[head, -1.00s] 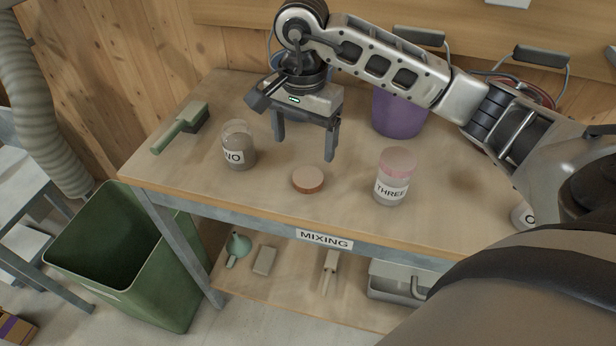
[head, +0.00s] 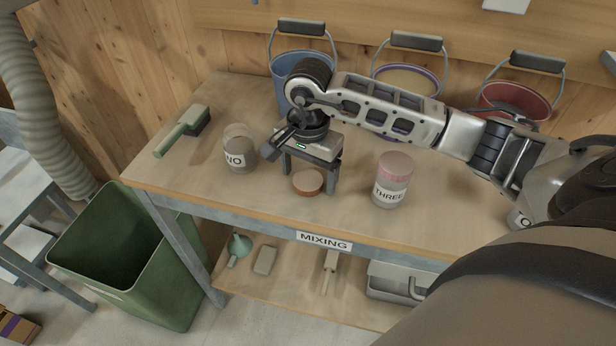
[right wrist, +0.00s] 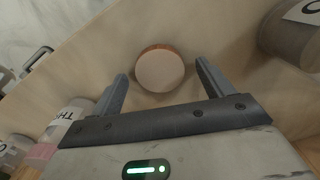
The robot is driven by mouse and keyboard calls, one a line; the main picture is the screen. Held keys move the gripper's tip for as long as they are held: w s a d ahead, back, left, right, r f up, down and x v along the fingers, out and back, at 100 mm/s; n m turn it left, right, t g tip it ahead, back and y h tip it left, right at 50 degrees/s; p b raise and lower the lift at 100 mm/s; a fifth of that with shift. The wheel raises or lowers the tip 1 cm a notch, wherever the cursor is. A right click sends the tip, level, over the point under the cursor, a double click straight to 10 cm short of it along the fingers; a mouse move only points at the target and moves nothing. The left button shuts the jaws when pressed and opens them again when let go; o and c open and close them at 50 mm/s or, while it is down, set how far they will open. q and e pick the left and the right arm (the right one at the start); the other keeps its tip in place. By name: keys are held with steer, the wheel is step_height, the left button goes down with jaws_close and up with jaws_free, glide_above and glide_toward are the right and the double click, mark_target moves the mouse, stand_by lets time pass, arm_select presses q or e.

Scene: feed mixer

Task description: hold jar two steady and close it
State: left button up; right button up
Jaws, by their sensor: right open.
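Jar two (head: 240,150) stands upright and lidless on the table, its label partly turned and reading "WO"; its side also shows in the right wrist view (right wrist: 296,38). A round lid (head: 308,182) with a pale top and brown rim lies flat on the table, right of jar two. My right gripper (head: 308,183) is open just above and behind the lid. In the right wrist view the lid (right wrist: 160,70) lies ahead, between the lines of the two spread fingers, with nothing gripped. My left gripper is not in view.
Jar three (head: 391,180), with a pink lid, stands right of the lid. A brush (head: 183,132) lies left of jar two. Blue (head: 303,66), purple-rimmed (head: 406,80) and red (head: 514,102) buckets stand behind. A green bin (head: 130,255) stands below the table's left end.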

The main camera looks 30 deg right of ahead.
mark_target(308, 179)
steer(key=shift+f, duration=0.15)
steer(key=c, duration=1.1)
steer(key=shift+o, duration=0.2)
steer(key=shift+r, duration=0.5)
step_height(308, 179, up, 2)
steer(key=shift+r, duration=0.2)
steer(key=s+a+r+b, duration=0.1)
steer(key=s+a+r, duration=0.7)
steer(key=a, duration=0.3)
steer(key=shift+a+r, duration=0.3)
steer(key=shift+r, duration=0.5)
